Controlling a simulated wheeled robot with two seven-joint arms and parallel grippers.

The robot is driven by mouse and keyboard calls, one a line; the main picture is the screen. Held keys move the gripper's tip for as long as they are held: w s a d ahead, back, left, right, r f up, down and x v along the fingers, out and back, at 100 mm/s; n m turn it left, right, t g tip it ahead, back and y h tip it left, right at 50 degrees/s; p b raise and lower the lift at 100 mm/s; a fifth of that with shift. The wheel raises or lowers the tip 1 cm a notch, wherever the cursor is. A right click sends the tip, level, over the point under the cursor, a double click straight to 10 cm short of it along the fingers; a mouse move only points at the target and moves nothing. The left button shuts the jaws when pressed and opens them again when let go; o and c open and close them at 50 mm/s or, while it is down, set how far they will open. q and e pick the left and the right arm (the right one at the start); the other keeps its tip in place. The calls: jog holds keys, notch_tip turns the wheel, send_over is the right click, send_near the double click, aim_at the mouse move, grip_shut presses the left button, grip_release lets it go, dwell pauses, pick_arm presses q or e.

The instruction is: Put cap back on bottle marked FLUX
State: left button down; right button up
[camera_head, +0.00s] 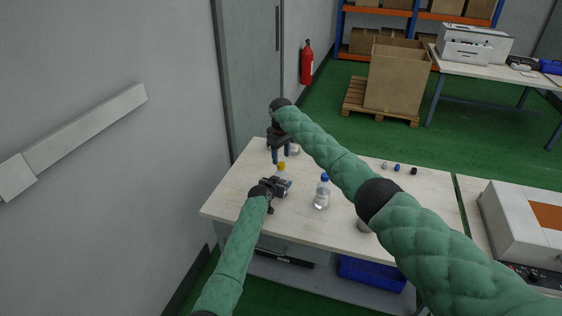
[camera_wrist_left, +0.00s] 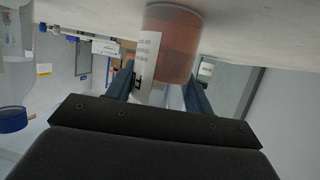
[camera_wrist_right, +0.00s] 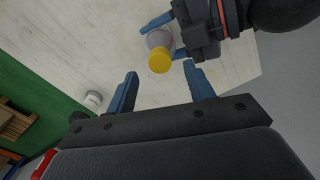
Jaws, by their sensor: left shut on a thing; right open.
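My left gripper (camera_head: 279,187) is shut on a bottle that stands upright on the table, with a yellow cap (camera_head: 281,166) at its top. My right gripper (camera_head: 281,156) is open and empty, above and beyond the bottle. In the right wrist view the yellow cap (camera_wrist_right: 160,61) lies in line with the gap between its open fingers, apart from them. The cap appears seated on the bottle.
A clear bottle with a blue cap (camera_head: 322,194) stands right of the held bottle. Small loose caps (camera_head: 397,167) lie at the back right. A grey container (camera_head: 363,227) is partly hidden by my right arm. A white-topped item (camera_wrist_right: 93,99) stands near the table edge.

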notch_tip(320, 180, up, 8)
jog(key=shift+r, duration=0.2)
pick_arm(q)
jog(key=c, duration=0.5)
grip_release()
jog(key=b+v, duration=0.2)
jog(key=v, duration=0.4)
jog(key=shift+s+a, duration=0.25)
jog(key=shift+s, duration=0.1)
jog(key=shift+s+a+r, duration=0.15)
jog(key=shift+s+r, duration=0.2)
jog(key=shift+s, duration=0.05)
pick_arm(e)
jog(key=shift+f, duration=1.15)
